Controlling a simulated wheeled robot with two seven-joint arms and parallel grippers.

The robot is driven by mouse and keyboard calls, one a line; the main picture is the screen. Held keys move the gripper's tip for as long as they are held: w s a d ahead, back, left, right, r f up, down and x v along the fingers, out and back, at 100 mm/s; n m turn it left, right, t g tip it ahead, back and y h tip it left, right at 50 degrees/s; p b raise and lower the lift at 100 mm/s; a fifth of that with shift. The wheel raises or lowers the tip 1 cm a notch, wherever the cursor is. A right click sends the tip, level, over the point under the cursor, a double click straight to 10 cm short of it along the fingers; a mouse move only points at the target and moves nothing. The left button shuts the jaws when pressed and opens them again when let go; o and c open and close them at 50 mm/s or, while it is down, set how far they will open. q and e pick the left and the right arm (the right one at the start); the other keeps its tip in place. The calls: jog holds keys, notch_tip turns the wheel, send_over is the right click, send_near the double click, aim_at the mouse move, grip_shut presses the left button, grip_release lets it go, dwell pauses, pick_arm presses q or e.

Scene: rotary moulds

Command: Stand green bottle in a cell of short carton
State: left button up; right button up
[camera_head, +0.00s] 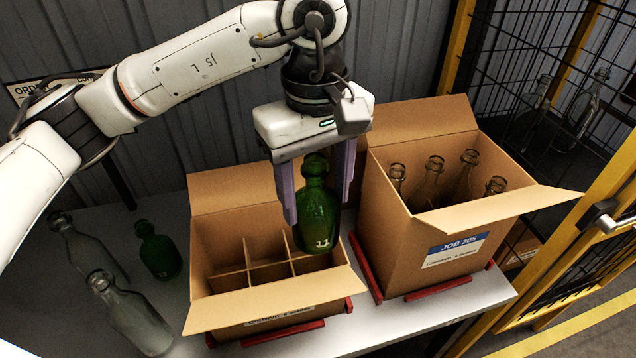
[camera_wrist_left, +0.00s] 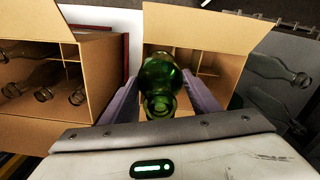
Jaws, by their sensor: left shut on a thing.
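My left gripper (camera_head: 318,185) is shut on a green bottle (camera_head: 318,222), held upright by its upper part. The bottle hangs over the right side of the short carton (camera_head: 207,262), which is open and split into cells by cardboard dividers (camera_head: 247,262). The cells I can see look empty; the bottle hides those at the right. In the left wrist view the green bottle (camera_wrist_left: 160,80) is between the two fingers, above the short carton (camera_wrist_left: 200,30). I cannot tell how far its base is above the dividers. My right gripper is not in view.
A taller carton (camera_head: 440,250) marked JOB 205 stands at the right with several clear bottles (camera_head: 430,180). Another green bottle (camera_head: 157,250) and two clear bottles (camera_head: 130,315) stand on the white table (camera_head: 215,345) at the left. A yellow-framed mesh fence (camera_head: 560,230) is at the right.

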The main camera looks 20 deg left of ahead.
pick_arm(q)
jog(key=shift+f+b, duration=0.3)
jog(key=shift+f, duration=0.75)
jog(key=shift+w, duration=0.1)
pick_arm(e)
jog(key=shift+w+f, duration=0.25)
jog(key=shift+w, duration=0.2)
pick_arm(q)
jog(key=shift+b, duration=0.55)
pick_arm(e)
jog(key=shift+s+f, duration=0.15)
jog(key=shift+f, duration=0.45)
pick_arm(q)
jog(key=shift+f, duration=0.1)
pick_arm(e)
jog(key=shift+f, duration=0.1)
